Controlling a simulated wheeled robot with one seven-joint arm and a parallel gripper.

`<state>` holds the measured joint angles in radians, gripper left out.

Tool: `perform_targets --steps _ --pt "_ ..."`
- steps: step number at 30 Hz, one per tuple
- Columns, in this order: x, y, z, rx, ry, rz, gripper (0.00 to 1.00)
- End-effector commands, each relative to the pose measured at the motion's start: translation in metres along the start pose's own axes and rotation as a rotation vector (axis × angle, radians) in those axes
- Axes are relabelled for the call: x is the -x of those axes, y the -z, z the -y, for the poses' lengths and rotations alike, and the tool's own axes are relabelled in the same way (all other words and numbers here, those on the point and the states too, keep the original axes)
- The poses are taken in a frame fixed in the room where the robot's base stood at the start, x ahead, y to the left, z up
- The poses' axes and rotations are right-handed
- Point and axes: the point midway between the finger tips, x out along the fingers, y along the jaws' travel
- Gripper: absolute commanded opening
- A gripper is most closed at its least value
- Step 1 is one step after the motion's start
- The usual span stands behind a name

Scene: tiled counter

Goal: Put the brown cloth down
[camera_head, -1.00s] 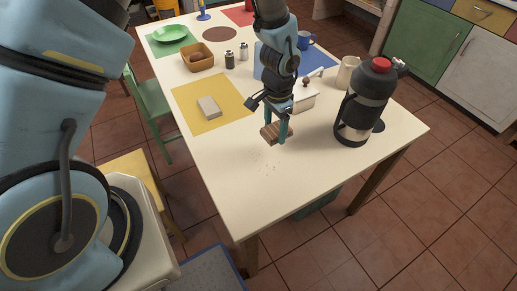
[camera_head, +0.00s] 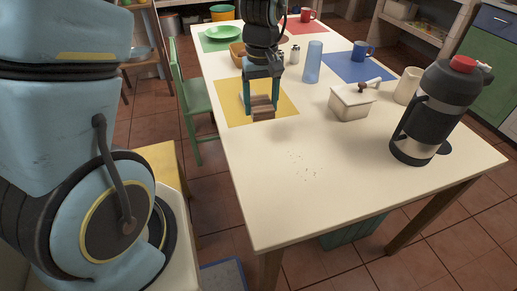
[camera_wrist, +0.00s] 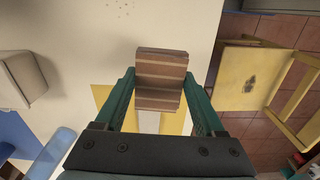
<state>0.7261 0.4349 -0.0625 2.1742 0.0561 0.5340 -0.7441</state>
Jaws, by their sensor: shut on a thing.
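The brown cloth (camera_head: 262,107) is a small folded piece with lighter stripes. My gripper (camera_head: 262,98) is shut on it and holds it over the near part of the yellow mat (camera_head: 284,103). In the wrist view the cloth (camera_wrist: 161,78) sits between the two green fingers of my gripper (camera_wrist: 161,90). I cannot tell the exact height of the cloth above the table. A pale block on the yellow mat is mostly hidden behind my gripper.
Crumbs (camera_head: 307,168) lie on the bare cream table (camera_head: 270,205). A white lidded box (camera_head: 352,103), a dark flask (camera_head: 433,115) and a clear blue glass (camera_head: 312,62) stand to the right. A brown basket (camera_head: 237,52) is behind my gripper.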

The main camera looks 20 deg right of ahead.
Motion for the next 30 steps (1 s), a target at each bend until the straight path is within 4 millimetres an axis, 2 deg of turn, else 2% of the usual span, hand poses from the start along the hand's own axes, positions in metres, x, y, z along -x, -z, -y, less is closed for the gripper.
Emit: perform_targets --steps 4,9,16,21,25,30 --pt "-0.013 0.0 0.006 0.054 0.002 0.007 0.01" --pt "-0.042 0.0 0.006 0.056 0.001 0.006 0.01" --pt "-0.065 0.001 0.005 0.053 0.0 0.005 0.01" --pt "-0.09 0.0 0.005 0.052 0.001 0.005 0.01" --pt "-0.099 0.001 0.005 0.052 -0.001 0.003 0.01" --pt "-0.099 0.001 0.005 0.052 -0.002 0.002 0.01"
